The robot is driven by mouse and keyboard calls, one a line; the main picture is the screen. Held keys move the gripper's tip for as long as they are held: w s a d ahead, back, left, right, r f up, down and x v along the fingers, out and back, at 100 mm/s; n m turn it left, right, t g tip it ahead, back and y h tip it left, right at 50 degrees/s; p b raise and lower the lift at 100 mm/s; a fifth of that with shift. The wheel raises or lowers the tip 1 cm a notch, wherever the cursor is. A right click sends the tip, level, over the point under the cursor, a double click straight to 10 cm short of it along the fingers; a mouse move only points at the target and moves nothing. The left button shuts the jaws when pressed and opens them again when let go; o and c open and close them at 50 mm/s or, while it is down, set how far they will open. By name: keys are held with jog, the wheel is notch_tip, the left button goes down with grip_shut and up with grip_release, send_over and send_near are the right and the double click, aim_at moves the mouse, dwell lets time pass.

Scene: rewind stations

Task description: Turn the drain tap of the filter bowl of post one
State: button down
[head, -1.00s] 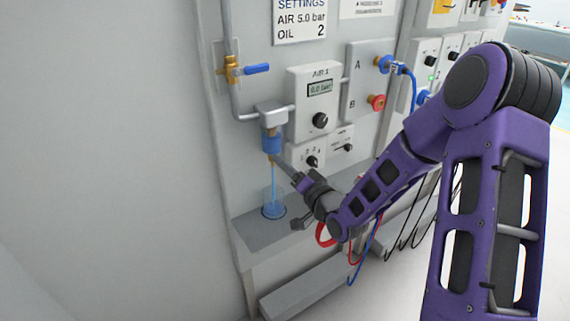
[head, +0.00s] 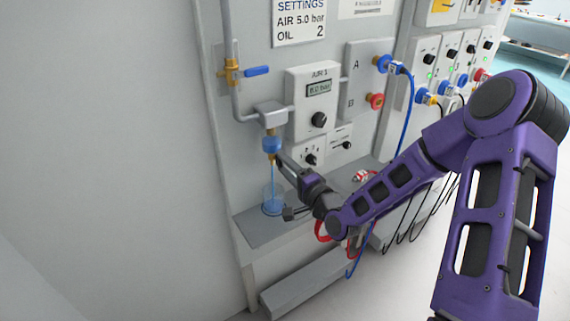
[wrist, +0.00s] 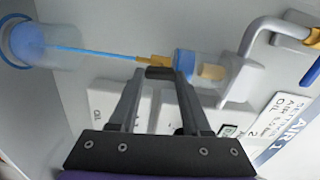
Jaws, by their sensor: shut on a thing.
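The filter bowl (head: 272,144) of post one hangs under a grey block; blue liquid fills its lower part, and it shows clearly in the wrist view (wrist: 185,65). Its brass-yellow drain tap (wrist: 150,60) is at the bowl's lower end. My gripper (wrist: 160,72) is shut on this tap, with a finger on each side; the fingertips partly hide it. In the head view my gripper (head: 281,160) reaches the tap from the right. A thin blue stream (wrist: 95,52) runs from the tap into a clear cup (head: 273,203), which also shows in the wrist view (wrist: 50,45).
The cup stands on a grey ledge (head: 247,226). A brass valve with a blue lever (head: 257,71) sits above left. The AIR 1 panel (head: 300,100) is right of the bowl. Hoses and cables hang below my forearm. The wall at left is clear.

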dwell(0.4)
jog(key=shift+c, duration=1.8)
grip_release()
jog(key=p+v, duration=0.6)
jog(key=v, duration=1.1)
jog(key=shift+s+d, duration=0.2)
